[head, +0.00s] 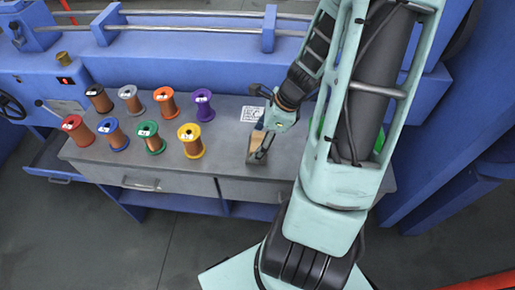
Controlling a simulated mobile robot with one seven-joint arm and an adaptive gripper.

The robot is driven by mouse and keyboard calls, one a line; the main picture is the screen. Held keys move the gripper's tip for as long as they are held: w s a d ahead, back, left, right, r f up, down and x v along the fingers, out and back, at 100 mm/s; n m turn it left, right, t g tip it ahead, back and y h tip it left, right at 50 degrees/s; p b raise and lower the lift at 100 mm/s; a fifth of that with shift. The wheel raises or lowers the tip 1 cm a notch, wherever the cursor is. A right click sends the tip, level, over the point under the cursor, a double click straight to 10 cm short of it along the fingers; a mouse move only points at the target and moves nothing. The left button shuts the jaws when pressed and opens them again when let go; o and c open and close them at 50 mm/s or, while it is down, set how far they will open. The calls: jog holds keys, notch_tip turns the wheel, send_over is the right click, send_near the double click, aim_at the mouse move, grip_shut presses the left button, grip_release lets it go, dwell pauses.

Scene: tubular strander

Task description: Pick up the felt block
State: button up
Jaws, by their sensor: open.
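A small tan-topped block with a grey front (256,140), which looks like the felt block, stands near the front edge of the grey workbench top (220,122). My gripper (263,148) reaches down from the upper right and its fingers are at the block's right side, overlapping it in the picture. The gripper is open. The fingers hide part of the block, and I cannot tell whether they touch it or straddle it.
Several wire spools with coloured flanges, such as the yellow one (191,141) and the purple one (203,106), stand left of the block. A white printed label (252,114) lies behind it. A green object (380,138) is mostly hidden by my arm. An open drawer (55,158) juts out left.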

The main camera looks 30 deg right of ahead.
jog(key=shift+f, duration=0.25)
jog(key=shift+c, duration=0.6)
jog(key=c, duration=1.3)
jog(key=shift+o, duration=0.2)
jog(key=shift+r, duration=0.1)
